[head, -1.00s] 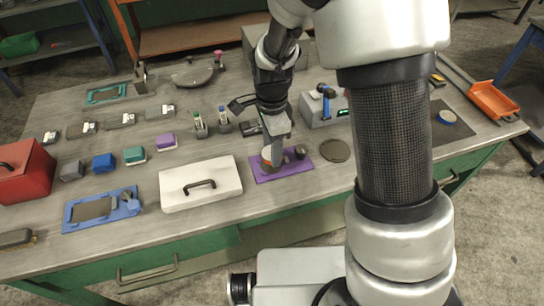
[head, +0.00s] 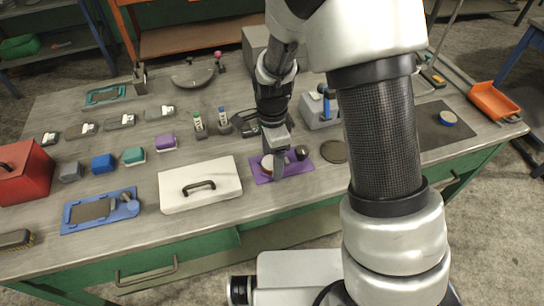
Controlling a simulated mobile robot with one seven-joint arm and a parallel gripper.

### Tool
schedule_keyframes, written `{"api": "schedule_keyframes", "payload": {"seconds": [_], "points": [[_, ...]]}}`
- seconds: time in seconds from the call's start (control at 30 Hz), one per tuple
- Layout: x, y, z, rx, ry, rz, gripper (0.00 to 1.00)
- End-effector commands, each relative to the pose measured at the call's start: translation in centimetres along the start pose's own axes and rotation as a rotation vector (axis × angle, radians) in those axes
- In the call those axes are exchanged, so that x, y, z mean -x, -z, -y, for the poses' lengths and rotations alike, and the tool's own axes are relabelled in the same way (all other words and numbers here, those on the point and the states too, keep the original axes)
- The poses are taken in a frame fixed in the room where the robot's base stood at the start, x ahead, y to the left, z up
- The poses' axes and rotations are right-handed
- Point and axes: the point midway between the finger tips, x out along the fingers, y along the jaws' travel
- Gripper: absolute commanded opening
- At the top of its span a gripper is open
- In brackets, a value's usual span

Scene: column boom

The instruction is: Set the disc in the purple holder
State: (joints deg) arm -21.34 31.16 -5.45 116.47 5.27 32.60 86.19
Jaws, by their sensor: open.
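The purple holder (head: 263,180) lies flat on the bench, right of the white lidded box. A pale, reddish-edged round piece (head: 267,164), which looks like the disc, is at the holder's left part, partly hidden by my gripper. I cannot tell whether it sits fully in its seat. My gripper (head: 277,168) is open, pointing down over the holder, with a finger just right of the disc. Whether it touches the disc is unclear. A dark round knob (head: 301,153) stands at the holder's right end.
A dark flat round plate (head: 333,152) lies right of the holder. The white box (head: 200,184) is close on the left. A blue-handled grey device (head: 320,108) stands behind. A blue-rimmed round piece (head: 447,118) lies on a dark mat at right.

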Motion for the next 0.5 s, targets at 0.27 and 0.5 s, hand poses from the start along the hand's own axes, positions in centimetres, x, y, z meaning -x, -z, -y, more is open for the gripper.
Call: {"api": "schedule_keyframes", "payload": {"seconds": [0.27, 0.5], "points": [[2.5, 0.0, 0.1, 0.0, 0.004, 0.0, 0.65], [7.8, 0.0, 0.2, 0.0, 0.006, 0.001, 0.65]]}}
